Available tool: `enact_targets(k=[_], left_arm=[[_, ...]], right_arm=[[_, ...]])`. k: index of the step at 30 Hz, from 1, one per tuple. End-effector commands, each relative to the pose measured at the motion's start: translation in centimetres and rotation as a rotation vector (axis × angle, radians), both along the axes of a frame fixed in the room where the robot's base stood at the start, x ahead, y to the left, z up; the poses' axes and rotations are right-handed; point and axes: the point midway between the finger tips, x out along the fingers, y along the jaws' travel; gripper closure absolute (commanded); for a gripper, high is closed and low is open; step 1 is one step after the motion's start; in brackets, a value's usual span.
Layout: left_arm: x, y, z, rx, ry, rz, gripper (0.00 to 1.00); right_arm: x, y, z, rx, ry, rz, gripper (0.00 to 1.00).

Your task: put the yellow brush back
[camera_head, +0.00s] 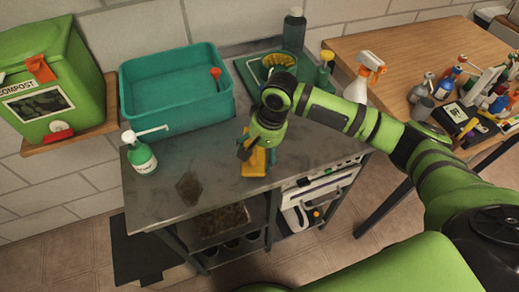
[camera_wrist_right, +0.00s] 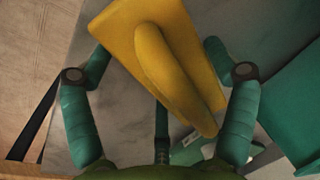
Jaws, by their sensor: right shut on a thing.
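The yellow brush (camera_head: 254,164) has a flat block body and a raised rounded handle. It is at the front of the grey metal counter (camera_head: 225,165), under my right gripper (camera_head: 252,149). My left gripper is not in view.
A teal bin (camera_head: 175,105) stands at the back left of the counter, with a green spray bottle (camera_head: 141,155) before it. A dark soil patch (camera_head: 188,187) lies at front. A green tray (camera_head: 250,76) and bottles are behind my arm. A wooden table (camera_head: 400,50) is right.

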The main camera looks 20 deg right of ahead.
Motion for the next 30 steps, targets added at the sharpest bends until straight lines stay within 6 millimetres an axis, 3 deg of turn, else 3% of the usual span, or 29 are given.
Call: enact_targets(k=[6, 7, 8, 21, 26, 30], left_arm=[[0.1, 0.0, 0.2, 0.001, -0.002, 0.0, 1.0], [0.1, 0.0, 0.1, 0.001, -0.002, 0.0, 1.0], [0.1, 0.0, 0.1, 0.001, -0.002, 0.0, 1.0], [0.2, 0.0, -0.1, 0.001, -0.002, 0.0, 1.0], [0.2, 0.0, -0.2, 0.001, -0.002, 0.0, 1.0], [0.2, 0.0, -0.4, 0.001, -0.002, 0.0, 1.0]], right_arm=[[0.0, 0.0, -0.2, 0.001, 0.0, -0.001, 0.4], [0.0, 0.0, -0.2, 0.001, 0.0, -0.001, 0.06], [0.0, 0.0, -0.2, 0.001, -0.001, -0.001, 0.0], [0.1, 0.0, 0.2, 0.001, -0.003, 0.001, 0.0], [0.0, -0.4, 2.5, 0.002, -0.005, -0.001, 0.0], [-0.2, -1.0, 5.5, 0.002, -0.006, -0.001, 0.0]])
